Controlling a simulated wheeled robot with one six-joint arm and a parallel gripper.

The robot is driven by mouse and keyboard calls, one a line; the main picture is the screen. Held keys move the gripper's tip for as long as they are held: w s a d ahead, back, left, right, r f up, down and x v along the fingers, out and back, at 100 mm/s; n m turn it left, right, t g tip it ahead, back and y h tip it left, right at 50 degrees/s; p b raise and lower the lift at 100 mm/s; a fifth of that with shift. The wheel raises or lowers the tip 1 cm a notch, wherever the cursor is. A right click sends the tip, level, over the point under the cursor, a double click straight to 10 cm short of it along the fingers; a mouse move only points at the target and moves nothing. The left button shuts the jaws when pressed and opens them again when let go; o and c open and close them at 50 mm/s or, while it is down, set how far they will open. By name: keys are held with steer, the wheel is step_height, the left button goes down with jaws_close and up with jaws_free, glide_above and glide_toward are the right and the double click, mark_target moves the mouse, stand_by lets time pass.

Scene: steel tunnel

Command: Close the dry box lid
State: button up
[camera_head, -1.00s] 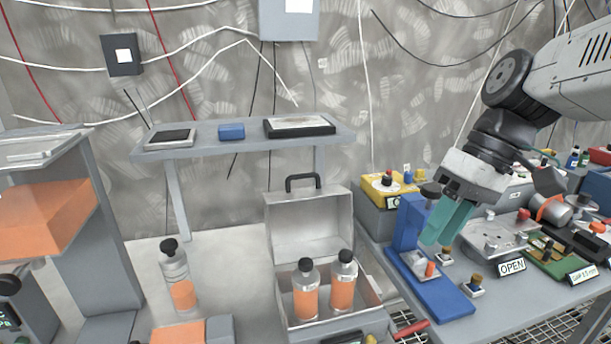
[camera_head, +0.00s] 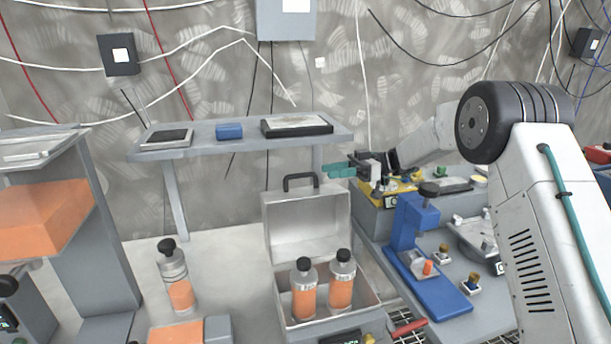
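The dry box (camera_head: 308,330) is an open grey case at the bottom centre of the head view. Its lid (camera_head: 305,222) stands raised at the back, with a dark handle (camera_head: 301,180) on its upper edge. Two bottles with orange contents and black caps, a left one (camera_head: 304,297) and a right one (camera_head: 342,287), stand upright in it. My gripper (camera_head: 327,171) has teal fingers pointing left, just right of the handle and slightly higher in the picture. It appears apart from the lid. The fingers overlap in this view, so any gap between them is hidden.
A grey shelf (camera_head: 200,144) with flat items stands behind the box on the left. A third bottle (camera_head: 178,277) stands left of the box. A blue stand (camera_head: 412,250) and a yellow unit (camera_head: 402,188) are on the right bench. My arm covers much of the right side.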

mark_target(313, 173)
steer(key=shift+w+a+f, duration=0.15)
steer(key=shift+w+f, duration=0.1)
steer(key=shift+s+a, duration=0.1)
steer(key=shift+a, duration=0.25)
steer(key=x, duration=0.7)
steer(key=shift+r, duration=0.1)
jaws_close()
